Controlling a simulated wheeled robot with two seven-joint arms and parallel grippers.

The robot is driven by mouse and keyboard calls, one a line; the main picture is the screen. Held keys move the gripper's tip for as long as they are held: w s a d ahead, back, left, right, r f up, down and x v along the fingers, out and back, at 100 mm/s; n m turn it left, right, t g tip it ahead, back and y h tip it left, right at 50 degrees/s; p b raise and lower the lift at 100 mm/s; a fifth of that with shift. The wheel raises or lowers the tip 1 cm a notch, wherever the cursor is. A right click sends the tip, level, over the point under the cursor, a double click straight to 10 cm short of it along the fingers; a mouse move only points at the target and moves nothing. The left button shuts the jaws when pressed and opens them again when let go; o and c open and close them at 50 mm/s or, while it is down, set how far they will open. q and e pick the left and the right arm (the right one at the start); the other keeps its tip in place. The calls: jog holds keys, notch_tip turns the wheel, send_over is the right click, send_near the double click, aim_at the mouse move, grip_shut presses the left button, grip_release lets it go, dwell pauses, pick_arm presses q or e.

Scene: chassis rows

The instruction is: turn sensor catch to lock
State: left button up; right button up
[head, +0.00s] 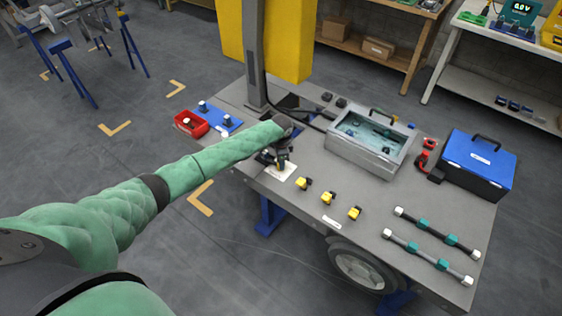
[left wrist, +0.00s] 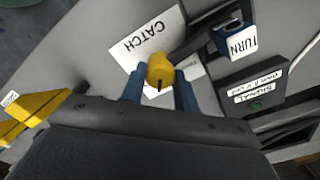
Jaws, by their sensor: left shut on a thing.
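My left gripper (head: 281,161) reaches over the left part of the grey table in the head view, above a white label plate (head: 281,173). In the left wrist view its two blue fingers (left wrist: 160,82) are shut on a yellow knob (left wrist: 160,68), one finger on each side. A white plate marked CATCH (left wrist: 147,42) lies beside the knob. A dark bar runs from near the knob toward a blue block marked TURN (left wrist: 238,39). In the head view the knob is mostly hidden by the gripper. My right gripper is in neither view.
A dark box marked SIGNAL (left wrist: 256,88) with a green button or lamp is close by on the right. Several yellow-topped pieces (head: 328,197) stand along the table front. A clear-lidded case (head: 371,140), blue box (head: 478,164), red bin (head: 190,123) and two rods (head: 428,257) are also there.

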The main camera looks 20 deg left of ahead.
pick_arm(q)
jog(key=shift+a+m, duration=0.1)
jog(key=shift+m, duration=0.6)
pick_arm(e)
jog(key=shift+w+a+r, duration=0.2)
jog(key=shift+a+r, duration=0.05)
pick_arm(q)
jog(key=shift+r, duration=0.1)
jog(key=o, duration=1)
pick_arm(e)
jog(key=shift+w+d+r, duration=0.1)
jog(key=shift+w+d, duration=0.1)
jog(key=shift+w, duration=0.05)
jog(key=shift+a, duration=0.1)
